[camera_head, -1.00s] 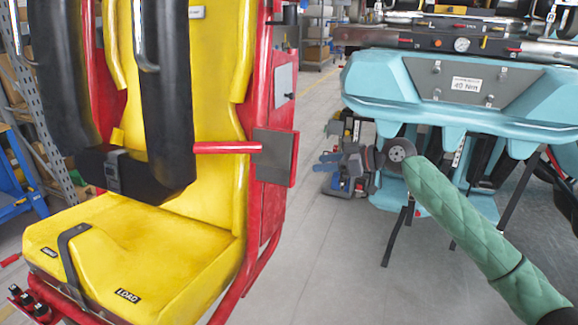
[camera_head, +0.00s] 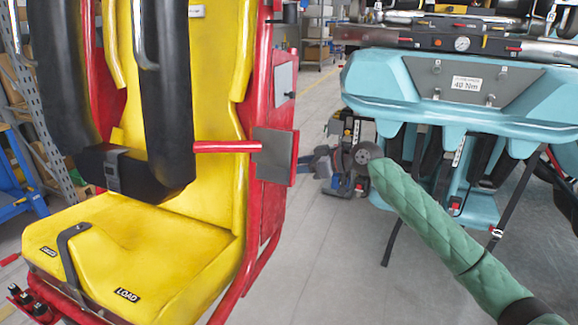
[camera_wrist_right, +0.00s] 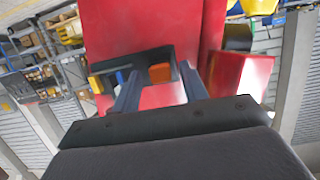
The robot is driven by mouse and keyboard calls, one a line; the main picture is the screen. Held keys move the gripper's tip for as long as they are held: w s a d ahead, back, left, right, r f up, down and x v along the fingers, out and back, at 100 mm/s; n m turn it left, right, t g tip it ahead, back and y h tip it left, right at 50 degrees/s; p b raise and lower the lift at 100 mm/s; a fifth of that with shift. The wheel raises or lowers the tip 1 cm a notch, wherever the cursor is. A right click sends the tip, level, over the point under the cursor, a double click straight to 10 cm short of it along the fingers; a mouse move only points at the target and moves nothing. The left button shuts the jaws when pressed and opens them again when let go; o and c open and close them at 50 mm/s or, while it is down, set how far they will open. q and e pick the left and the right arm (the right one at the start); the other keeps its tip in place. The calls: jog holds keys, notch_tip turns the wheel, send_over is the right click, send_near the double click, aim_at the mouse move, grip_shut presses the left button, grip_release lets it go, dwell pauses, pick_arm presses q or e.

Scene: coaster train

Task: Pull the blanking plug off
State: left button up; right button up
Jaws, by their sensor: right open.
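A small orange block (camera_wrist_right: 160,73), which may be the blanking plug, shows in the right wrist view beside a dark bracket (camera_wrist_right: 135,62) against a red panel (camera_wrist_right: 140,25). My right gripper (camera_wrist_right: 157,85) is open, its two fingers pointing toward the bracket, with the orange block seen between them. I cannot tell whether the fingers touch anything. In the head view my right gripper (camera_head: 322,160) is at the end of the green-sleeved arm, just right of the red seat frame (camera_head: 270,205). The plug is not clear there. My left gripper is out of view.
A yellow seat (camera_head: 130,245) with a black padded restraint (camera_head: 165,110) fills the left. A grey plate (camera_head: 273,155) sticks out from the frame's side. A teal car body (camera_head: 455,85) stands at the right. Grey floor (camera_head: 330,270) lies open between them.

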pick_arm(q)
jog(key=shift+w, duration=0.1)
pick_arm(e)
jog(key=shift+c, duration=0.4)
jog(key=c, duration=0.7)
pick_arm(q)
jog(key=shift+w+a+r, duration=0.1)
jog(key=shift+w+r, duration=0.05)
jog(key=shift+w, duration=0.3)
pick_arm(e)
grip_shut()
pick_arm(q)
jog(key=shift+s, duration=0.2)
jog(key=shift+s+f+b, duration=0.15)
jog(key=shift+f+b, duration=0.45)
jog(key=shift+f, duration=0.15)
pick_arm(e)
jog(key=d, duration=0.1)
jog(key=s+d, duration=0.1)
jog(key=d, duration=0.2)
jog(key=shift+s+d, duration=0.3)
jog(key=shift+d, duration=0.1)
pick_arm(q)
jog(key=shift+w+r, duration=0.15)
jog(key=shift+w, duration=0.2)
